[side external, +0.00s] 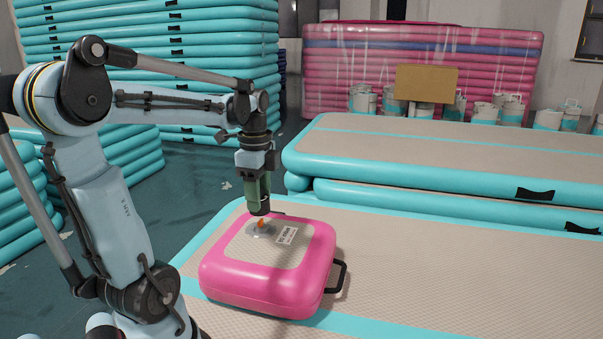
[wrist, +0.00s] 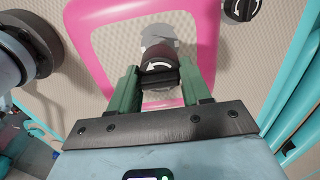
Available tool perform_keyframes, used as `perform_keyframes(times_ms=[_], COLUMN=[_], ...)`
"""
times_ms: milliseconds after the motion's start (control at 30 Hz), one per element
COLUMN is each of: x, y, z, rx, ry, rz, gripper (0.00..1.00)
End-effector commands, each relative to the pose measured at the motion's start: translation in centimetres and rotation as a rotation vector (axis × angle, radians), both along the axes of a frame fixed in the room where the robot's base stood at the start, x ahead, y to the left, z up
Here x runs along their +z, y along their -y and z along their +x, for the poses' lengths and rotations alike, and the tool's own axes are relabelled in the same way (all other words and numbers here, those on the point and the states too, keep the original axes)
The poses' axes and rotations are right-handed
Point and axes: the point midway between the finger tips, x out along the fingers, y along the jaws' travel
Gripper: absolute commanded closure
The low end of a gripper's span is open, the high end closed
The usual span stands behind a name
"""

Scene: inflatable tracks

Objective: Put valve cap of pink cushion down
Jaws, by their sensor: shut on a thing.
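The pink cushion (side external: 262,285) lies flat on the beige track, with a grey panel and a white label on top. My gripper (side external: 259,212) points straight down just above the cushion's top. In the wrist view, its two green fingers (wrist: 157,80) are shut on a dark round valve cap (wrist: 157,66) with a white curved arrow. Beyond the cap, a grey round valve area (wrist: 160,36) shows on the cushion's panel. A small orange part (side external: 262,223) shows just below the fingertips. I cannot tell whether the cap touches the valve.
A second black round piece with a white mark (wrist: 241,9) lies outside the cushion's pink rim. A black handle (side external: 336,276) sticks out at the cushion's right. The beige track (side external: 450,275) is clear to the right. Stacked turquoise tracks (side external: 420,175) stand behind.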

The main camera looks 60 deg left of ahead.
Motion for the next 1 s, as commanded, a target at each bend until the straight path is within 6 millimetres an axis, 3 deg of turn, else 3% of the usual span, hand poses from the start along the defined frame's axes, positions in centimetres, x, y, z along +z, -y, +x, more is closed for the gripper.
perform_keyframes(times_ms=[167,433,700,800,1000], x=[0.2,0.1,-1.5,-2.3,-3.4], y=[0.0,1.1,4.6,6.1,8.2], z=[1.7,9.5,17.8,20.1,22.8], rx=[-0.004,-0.009,-0.009,-0.009,-0.005], ry=[0.0,0.0,0.0,0.0,0.0], rz=[0.0,0.0,0.0,0.0,0.0], gripper=[0.81,0.81,0.81,0.81,0.81])
